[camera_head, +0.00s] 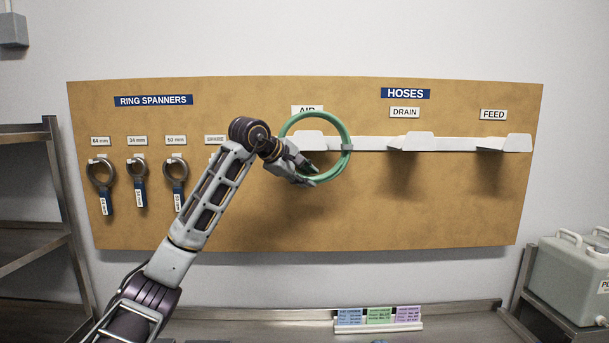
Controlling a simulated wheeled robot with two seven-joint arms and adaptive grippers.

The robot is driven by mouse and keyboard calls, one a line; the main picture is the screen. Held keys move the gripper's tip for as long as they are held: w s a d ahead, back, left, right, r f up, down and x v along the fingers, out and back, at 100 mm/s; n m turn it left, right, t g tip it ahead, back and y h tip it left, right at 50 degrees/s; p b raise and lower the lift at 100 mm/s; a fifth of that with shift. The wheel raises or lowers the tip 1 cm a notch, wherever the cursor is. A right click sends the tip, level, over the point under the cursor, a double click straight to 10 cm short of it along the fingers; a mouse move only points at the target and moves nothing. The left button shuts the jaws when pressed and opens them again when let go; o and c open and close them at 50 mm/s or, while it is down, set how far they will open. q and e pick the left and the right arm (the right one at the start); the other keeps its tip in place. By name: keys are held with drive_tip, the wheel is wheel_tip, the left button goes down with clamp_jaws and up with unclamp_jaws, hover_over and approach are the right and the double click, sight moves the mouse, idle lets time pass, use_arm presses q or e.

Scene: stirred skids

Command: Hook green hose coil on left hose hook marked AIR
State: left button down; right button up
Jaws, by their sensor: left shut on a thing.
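The green hose coil (345,132) is a ring with a grey band on its right side. It is upright in front of the board at the hose hook marked AIR (316,141), whose white lip shows through the ring. The AIR label (305,109) is partly covered by the top of the coil. My left gripper (310,174) is shut on the coil at its lower left. Whether the coil rests on the hook or is only in front of it, I cannot tell. My right gripper is not in view.
The DRAIN hook (411,142) and FEED hook (505,143) are empty on the same white rail. Several ring spanners (139,170) hang at the left of the board (420,215). A grey canister (573,270) stands at the right, a card holder (378,325) on the bench below.

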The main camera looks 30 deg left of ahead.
use_arm(q)
drive_tip(key=shift+w+a+r, duration=0.1)
drive_tip(key=shift+a+r, duration=0.25)
drive_tip(key=shift+r, duration=0.15)
drive_tip(key=shift+a+f, duration=0.1)
drive_tip(key=shift+f, duration=0.05)
drive_tip(key=shift+w+f+b, duration=0.3)
drive_tip(key=shift+f+b, duration=0.05)
drive_tip(key=shift+f, duration=0.4)
drive_tip(key=f, duration=0.1)
drive_tip(key=w+f, duration=0.1)
drive_tip(key=f+b, duration=0.1)
drive_tip(key=shift+w+a, duration=0.15)
drive_tip(key=shift+a, duration=0.1)
drive_tip(key=shift+f, duration=0.1)
